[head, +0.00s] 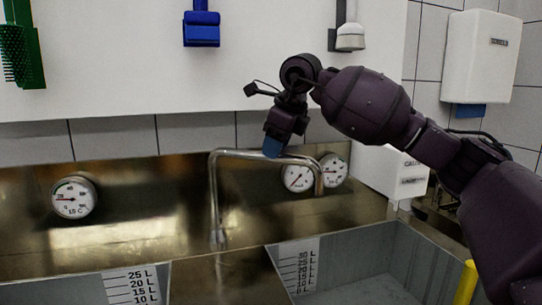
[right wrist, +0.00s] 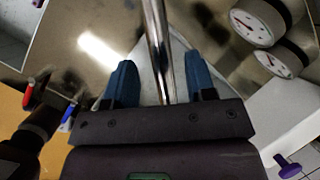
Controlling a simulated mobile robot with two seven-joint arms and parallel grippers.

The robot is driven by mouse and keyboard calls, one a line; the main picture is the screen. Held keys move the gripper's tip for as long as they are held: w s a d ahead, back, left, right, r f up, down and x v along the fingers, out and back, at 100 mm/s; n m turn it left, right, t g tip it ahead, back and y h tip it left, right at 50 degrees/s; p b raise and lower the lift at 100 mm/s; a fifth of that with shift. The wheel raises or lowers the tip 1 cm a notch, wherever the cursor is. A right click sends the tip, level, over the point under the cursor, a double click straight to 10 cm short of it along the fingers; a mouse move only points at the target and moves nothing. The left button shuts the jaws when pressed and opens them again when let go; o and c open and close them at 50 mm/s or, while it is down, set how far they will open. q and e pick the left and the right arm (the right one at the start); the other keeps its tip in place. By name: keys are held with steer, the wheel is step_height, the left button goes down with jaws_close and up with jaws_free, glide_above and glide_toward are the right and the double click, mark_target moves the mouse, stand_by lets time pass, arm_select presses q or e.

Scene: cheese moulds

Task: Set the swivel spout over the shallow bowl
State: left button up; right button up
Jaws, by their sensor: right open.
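The swivel spout (head: 250,155) is a bent metal tube that rises between the two basins, runs to the right and turns down at its end over the right basin. My right gripper (head: 273,147) is at the spout's horizontal run, coming from above. In the right wrist view the blue fingers of my right gripper (right wrist: 160,80) are open, with the spout tube (right wrist: 157,40) running between them. I cannot tell whether either finger touches it. The shallow bowl is not seen in either view. My left gripper is not in view.
Dial gauges (head: 74,198) sit on the metal back panel left and right (head: 298,175) of the spout. The right basin (head: 385,262) and left basin (head: 75,290) carry litre scales. Red (right wrist: 30,92) and blue (right wrist: 68,118) handles show in the right wrist view.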

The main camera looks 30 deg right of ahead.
steer(key=shift+x, duration=1.2)
jaws_close()
